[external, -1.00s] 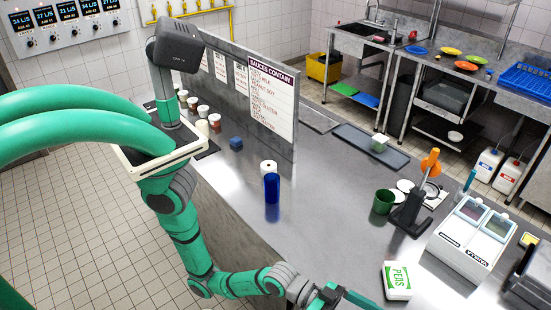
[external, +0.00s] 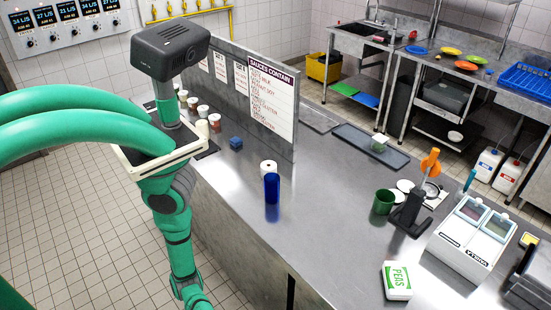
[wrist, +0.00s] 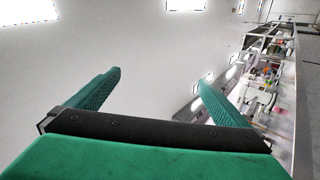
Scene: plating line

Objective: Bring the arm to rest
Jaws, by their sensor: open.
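My gripper (wrist: 160,92) shows in the wrist view with its two green fingers wide apart and nothing between them. Past the fingers are a pale ceiling or wall and bright lights. In the external view my green arm (external: 177,245) hangs down beside the near side of the steel counter (external: 235,205). Its lower part and the gripper are out of that picture, past the bottom edge.
A sauces sign (external: 270,100) hangs on the divider. The tiled floor (external: 75,215) at left is clear.

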